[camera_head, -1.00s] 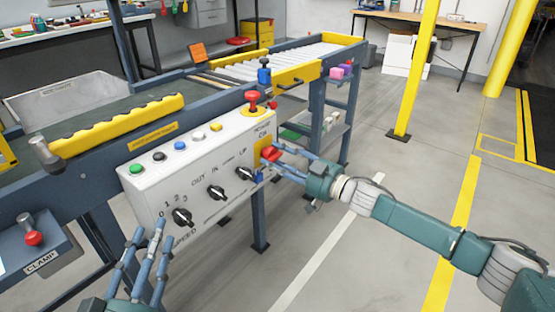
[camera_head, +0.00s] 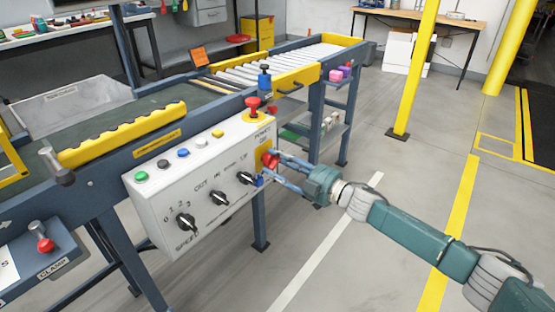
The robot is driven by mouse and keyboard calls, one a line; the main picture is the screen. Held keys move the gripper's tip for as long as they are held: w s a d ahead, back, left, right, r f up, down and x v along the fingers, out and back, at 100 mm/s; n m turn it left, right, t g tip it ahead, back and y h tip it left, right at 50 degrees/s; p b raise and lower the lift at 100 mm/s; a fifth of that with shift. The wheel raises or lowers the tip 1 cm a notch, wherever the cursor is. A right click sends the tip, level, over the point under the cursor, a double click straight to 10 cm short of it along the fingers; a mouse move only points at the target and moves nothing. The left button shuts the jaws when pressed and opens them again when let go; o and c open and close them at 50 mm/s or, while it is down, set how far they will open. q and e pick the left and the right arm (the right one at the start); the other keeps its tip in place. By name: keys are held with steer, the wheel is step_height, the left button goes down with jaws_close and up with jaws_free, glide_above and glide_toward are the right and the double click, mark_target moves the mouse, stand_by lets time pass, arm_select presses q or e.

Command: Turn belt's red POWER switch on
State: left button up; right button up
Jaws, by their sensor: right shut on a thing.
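The red POWER switch (camera_head: 269,160) sits on a yellow plate at the right end of the white control box (camera_head: 195,192). My right gripper (camera_head: 273,168) reaches in from the right with its blue fingers shut on the red switch knob. The fingers partly hide the knob, so its exact setting is hard to read. My left gripper is out of the picture.
A red mushroom button (camera_head: 252,105) stands on top of the box, near several small coloured buttons. Black knobs (camera_head: 218,198) line the front. A yellow post (camera_head: 415,70) stands on open floor to the right.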

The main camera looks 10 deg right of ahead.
steer(key=n, duration=0.2)
steer(key=shift+d+f+n, duration=0.1)
steer(key=shift+f+n, duration=0.2)
steer(key=shift+n, duration=1)
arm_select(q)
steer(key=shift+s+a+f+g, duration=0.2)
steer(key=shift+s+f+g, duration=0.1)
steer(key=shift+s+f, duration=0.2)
arm_select(e)
steer(key=n, duration=0.6)
steer(key=shift+w+d+r+n, duration=0.15)
steer(key=shift+d+r+n, duration=0.05)
steer(key=shift+n, duration=0.2)
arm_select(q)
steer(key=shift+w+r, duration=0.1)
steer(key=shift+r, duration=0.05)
arm_select(e)
steer(key=shift+r, duration=0.1)
steer(key=o, duration=1.2)
steer(key=shift+c, duration=0.2)
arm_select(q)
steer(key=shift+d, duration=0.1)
